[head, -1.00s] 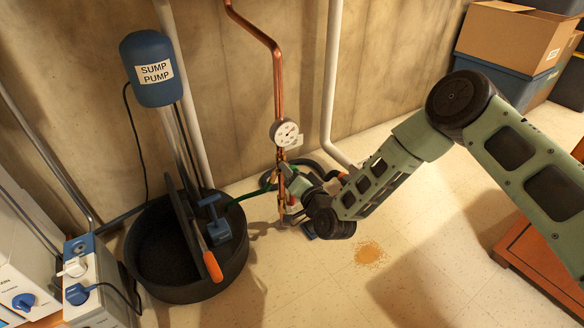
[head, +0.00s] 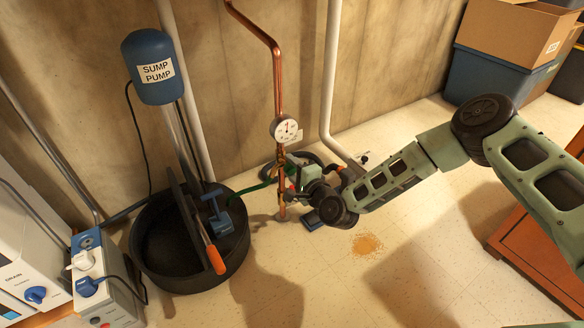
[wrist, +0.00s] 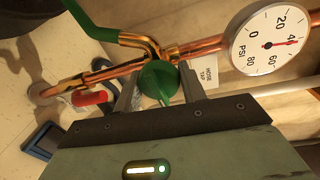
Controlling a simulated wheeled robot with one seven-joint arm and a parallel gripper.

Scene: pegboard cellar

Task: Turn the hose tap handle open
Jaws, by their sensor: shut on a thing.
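The hose tap's green handle (wrist: 158,82) shows in the wrist view on the copper pipe, with a thin green fin towards me. My gripper (wrist: 160,92) has a finger on each side of the handle and is shut on it. A white "HOSE TAP" tag (wrist: 207,77) hangs just right of the handle. The green hose (wrist: 92,22) joins the brass spout above it. In the head view my gripper (head: 288,180) is at the pipe below the gauge, and my wrist largely hides the handle.
The pressure gauge (head: 284,129) sits close above the tap; its needle reads near 40 in the wrist view. The black sump basin (head: 160,275) stands left.

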